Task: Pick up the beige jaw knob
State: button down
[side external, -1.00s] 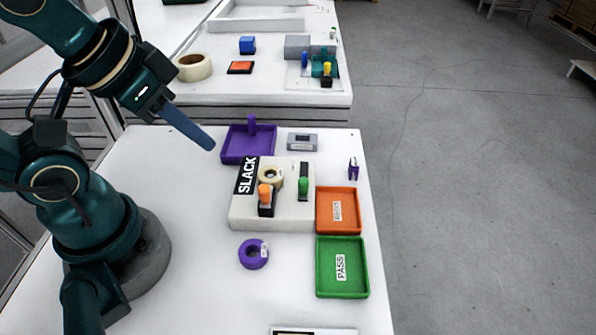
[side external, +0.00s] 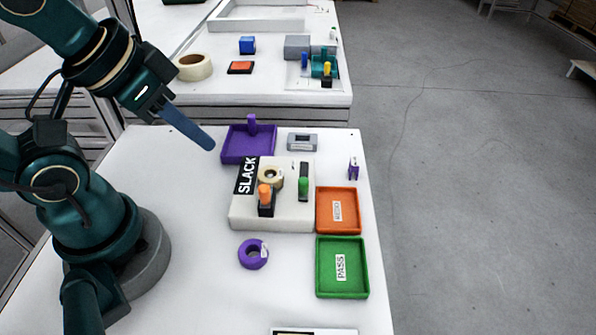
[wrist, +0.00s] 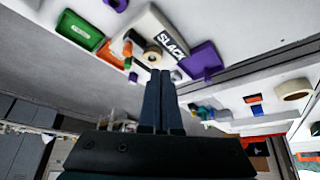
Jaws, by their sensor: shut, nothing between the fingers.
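A beige round piece (side external: 271,174) with a dark centre, the only beige knob-like thing I see here, sits on top of the white block marked SLACK (side external: 295,216). It also shows in the wrist view (wrist: 152,57), just above my fingertips in the picture. An orange knob (side external: 265,192) and a green knob (side external: 303,184) stand on dark pieces on the same block. My gripper (side external: 211,147) hangs in the air left of the block and of the purple tray. Its long blue fingers are together and empty, also in the wrist view (wrist: 160,73).
A purple tray (side external: 235,156) with an upright post and a grey block (side external: 302,141) stand behind. An orange tray (side external: 353,222) and a green tray (side external: 361,285) line the right. A purple ring (side external: 252,254) lies in front. The table's left part is clear.

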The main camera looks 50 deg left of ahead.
jog(key=shift+c, duration=1)
grip_release()
